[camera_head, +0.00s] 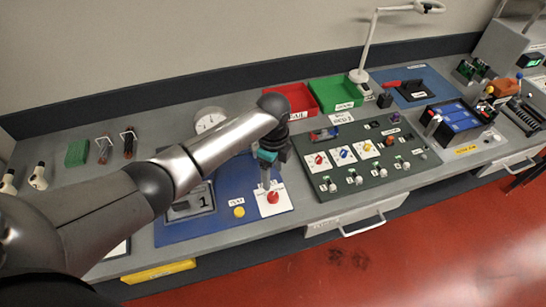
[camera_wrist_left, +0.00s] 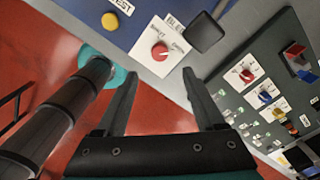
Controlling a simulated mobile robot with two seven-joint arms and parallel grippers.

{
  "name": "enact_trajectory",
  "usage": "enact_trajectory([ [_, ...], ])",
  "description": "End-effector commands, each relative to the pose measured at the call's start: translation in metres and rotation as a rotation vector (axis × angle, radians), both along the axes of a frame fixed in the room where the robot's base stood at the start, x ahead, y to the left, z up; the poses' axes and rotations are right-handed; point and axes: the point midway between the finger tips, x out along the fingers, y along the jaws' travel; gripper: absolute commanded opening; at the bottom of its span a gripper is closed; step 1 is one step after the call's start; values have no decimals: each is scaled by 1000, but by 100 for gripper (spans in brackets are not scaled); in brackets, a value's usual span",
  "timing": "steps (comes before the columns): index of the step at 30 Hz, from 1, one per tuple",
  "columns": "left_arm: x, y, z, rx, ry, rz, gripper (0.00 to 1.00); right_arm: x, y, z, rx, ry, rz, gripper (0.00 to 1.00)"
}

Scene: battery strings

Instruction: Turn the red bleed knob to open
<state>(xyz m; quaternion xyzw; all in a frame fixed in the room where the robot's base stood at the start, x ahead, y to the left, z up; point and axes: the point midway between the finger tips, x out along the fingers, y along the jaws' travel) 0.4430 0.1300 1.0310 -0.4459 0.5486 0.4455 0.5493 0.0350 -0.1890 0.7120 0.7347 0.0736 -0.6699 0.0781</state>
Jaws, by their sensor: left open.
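The red bleed knob (camera_head: 272,197) sits on a white plate (camera_head: 283,204) at the right end of the blue panel, near the bench's front edge. In the left wrist view the knob (camera_wrist_left: 160,52) appears just beyond the gap between the fingertips, on its white plate with small lettering at its upper and right sides. Which way the knob points is too small to tell. My left gripper (camera_head: 267,183) points down just above and behind the knob, apart from it. Its fingers (camera_wrist_left: 160,76) are open with nothing between them. My right gripper is not in view.
A yellow button (camera_head: 239,211) and a grey display unit (camera_head: 188,205) sit left of the knob. A dark green panel (camera_head: 365,160) with several coloured knobs stands to the right. Red (camera_head: 300,98) and green (camera_head: 336,93) trays are behind. Red floor lies in front.

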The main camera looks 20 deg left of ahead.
Motion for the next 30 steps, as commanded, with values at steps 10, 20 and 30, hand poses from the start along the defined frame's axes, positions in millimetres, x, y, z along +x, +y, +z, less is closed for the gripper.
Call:
enact_trajectory([
  [10, 0, 0, 49, -1, 0, 1, 71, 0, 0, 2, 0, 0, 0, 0],
  [20, 0, 0, 52, -1, 1, 1, 71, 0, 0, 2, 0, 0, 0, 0],
  [30, -3, -3, 50, -6, 1, 8, 71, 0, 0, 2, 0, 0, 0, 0],
])
